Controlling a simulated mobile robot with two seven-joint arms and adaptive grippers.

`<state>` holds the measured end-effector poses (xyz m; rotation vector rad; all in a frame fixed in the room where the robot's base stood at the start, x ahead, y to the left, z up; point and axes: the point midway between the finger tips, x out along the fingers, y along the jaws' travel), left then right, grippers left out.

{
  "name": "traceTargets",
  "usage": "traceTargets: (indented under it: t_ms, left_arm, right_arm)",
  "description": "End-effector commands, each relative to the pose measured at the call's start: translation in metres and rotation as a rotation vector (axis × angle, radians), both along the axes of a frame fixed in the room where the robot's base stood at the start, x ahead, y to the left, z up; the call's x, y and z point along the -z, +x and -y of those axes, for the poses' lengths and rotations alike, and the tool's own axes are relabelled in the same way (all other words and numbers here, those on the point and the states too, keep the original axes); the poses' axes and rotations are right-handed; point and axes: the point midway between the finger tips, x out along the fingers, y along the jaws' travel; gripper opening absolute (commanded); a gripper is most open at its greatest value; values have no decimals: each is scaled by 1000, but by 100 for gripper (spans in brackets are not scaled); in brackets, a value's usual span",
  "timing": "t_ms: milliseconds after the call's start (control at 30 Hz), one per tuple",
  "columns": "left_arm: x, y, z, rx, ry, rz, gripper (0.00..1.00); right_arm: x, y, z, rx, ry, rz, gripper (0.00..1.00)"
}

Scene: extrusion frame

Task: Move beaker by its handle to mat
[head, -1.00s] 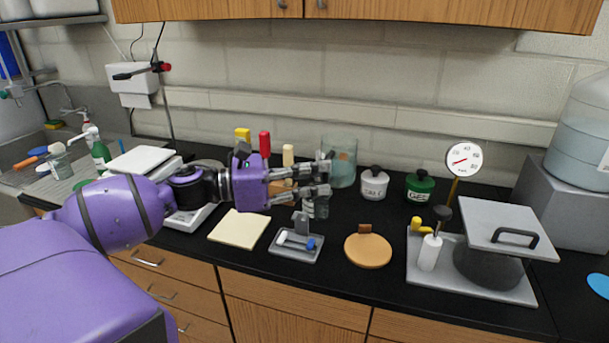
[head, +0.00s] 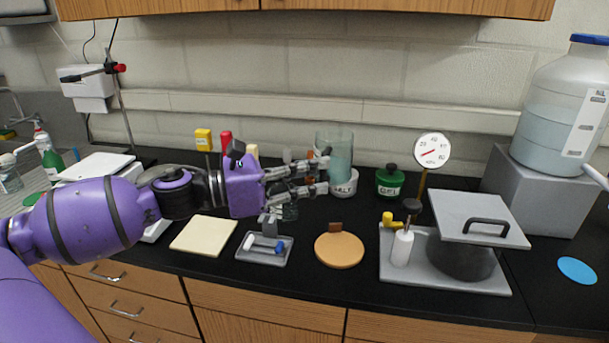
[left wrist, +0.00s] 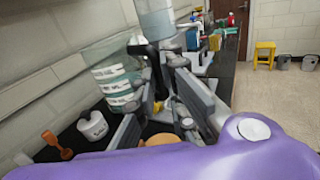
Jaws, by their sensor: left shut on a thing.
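The beaker (head: 338,152) is clear glass with a teal tint. It appears raised off the counter, overlapping the white SALT jar (head: 344,190). My left gripper (head: 325,176) is shut at the beaker's left side, where the handle is; the fingers largely hide the grip. In the left wrist view, the beaker (left wrist: 112,78) is left of my left gripper (left wrist: 160,75). I cannot tell which flat piece is the mat: a cream square pad (head: 204,236), a round orange-tan board (head: 339,250) and a blue disc (head: 577,270) lie on the counter. My right gripper is out of view.
A green GEL jar (head: 390,182) stands right of the beaker. A small grey tray (head: 264,258) lies below my gripper. A dark pot with a square grey lid (head: 465,220) and a dial gauge (head: 432,151) stand to the right. A large jug (head: 560,110) is behind them.

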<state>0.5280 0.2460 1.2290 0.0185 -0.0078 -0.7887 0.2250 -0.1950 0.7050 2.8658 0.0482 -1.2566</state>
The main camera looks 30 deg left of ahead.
Motion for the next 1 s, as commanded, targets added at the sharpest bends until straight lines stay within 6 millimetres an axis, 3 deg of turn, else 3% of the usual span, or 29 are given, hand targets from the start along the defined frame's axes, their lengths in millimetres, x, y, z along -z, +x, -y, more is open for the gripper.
traceTargets:
  t_ms: [433,1000]
  left_arm:
    - [3,15,27,3,1,-3,0]
    - [40,15,26,0,-1,-3,0]
  right_arm:
    - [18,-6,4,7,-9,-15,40]
    - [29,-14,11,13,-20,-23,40]
